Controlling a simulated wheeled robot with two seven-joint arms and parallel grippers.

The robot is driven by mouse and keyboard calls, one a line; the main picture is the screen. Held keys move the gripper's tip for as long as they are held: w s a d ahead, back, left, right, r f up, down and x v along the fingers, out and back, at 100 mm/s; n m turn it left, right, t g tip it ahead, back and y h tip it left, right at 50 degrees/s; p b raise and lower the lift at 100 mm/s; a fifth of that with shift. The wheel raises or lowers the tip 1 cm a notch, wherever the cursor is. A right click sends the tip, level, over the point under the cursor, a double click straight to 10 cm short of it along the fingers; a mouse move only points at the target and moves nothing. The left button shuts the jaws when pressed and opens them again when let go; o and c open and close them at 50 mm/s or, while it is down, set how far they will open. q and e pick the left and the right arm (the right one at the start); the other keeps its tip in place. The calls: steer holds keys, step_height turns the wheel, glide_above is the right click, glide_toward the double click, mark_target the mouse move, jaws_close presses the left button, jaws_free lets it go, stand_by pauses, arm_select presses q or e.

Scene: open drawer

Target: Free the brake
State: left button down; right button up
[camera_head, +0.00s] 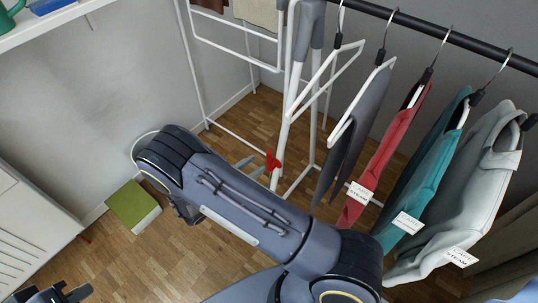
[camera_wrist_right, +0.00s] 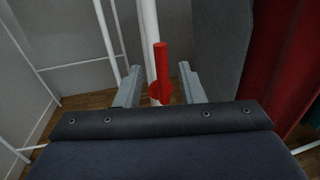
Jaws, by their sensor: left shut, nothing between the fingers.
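The red brake lever (camera_head: 272,161) sits on a white upright tube of the rack (camera_head: 287,120) in the head view. In the right wrist view the red lever (camera_wrist_right: 161,75) stands upright in front of the white tube, with a wider part at its lower end. My right gripper (camera_head: 252,166) is just left of the lever in the head view. In the right wrist view my right gripper (camera_wrist_right: 161,84) is open, and the lever appears between its two fingers; I cannot tell whether they touch it. My left gripper (camera_head: 68,293) is at the bottom left edge, shut and empty, partly cut off.
Hanging clothes, including a red garment (camera_head: 388,150), a teal one (camera_head: 425,180) and a grey one (camera_head: 465,190), crowd the right side. A green and white box (camera_head: 133,207) lies on the wooden floor. A white cabinet (camera_head: 35,222) stands left. A shelf (camera_head: 42,26) is at top left.

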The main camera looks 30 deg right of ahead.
mark_target(269, 155)
steer(key=d, duration=0.4)
steer(key=w+d, duration=0.1)
steer(key=d, duration=0.1)
steer(key=shift+w+d+b, duration=0.1)
steer(key=shift+d+b, duration=0.2)
steer(key=shift+b, duration=0.1)
jaws_close()
